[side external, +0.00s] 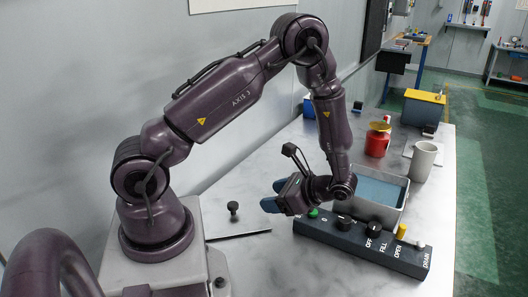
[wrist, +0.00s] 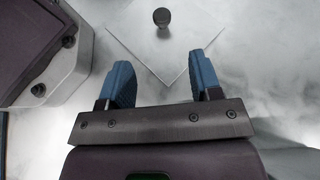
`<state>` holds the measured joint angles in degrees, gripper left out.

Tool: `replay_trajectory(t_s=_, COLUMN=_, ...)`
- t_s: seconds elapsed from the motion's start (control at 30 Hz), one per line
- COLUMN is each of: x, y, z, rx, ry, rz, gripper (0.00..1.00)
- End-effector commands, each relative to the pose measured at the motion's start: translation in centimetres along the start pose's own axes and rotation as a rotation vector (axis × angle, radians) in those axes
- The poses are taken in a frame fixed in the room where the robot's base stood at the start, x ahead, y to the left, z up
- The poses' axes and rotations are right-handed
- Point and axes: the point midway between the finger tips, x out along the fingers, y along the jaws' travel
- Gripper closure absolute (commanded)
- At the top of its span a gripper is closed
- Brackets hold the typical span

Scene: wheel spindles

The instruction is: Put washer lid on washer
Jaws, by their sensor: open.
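The washer lid (side external: 228,226) is a thin grey square plate with a dark upright knob (side external: 233,208), lying on the marble bench near my base. In the wrist view, the lid (wrist: 185,45) shows one corner toward me, with the knob (wrist: 161,17) near the top edge. My gripper (side external: 271,196) is open and empty, to the right of the lid; in the wrist view its blue fingers (wrist: 161,72) point toward the knob, short of it. The washer (side external: 378,221) is a grey rectangular basin with blue liquid, uncovered, behind my gripper and wrist.
A dark control panel (side external: 340,244) with knobs and a yellow lever (side external: 401,231) runs along the washer's front. A red can (side external: 377,143), a grey mug (side external: 424,160) and a yellow-topped box (side external: 424,107) stand farther back. The bench between lid and panel is clear.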

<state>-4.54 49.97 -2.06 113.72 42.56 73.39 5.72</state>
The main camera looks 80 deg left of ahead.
Motion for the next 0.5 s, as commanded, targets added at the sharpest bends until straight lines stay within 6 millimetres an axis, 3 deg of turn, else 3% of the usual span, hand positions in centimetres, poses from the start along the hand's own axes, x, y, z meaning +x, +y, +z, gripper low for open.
replay_trajectory(t_s=0.2, x=-6.1, y=0.6, z=5.8, rx=-0.230, ry=0.302, rz=0.056, gripper=0.42)
replay_trajectory(t_s=0.5, x=-12.0, y=4.0, z=13.1, rx=-0.494, ry=0.765, rz=0.150, gripper=0.42)
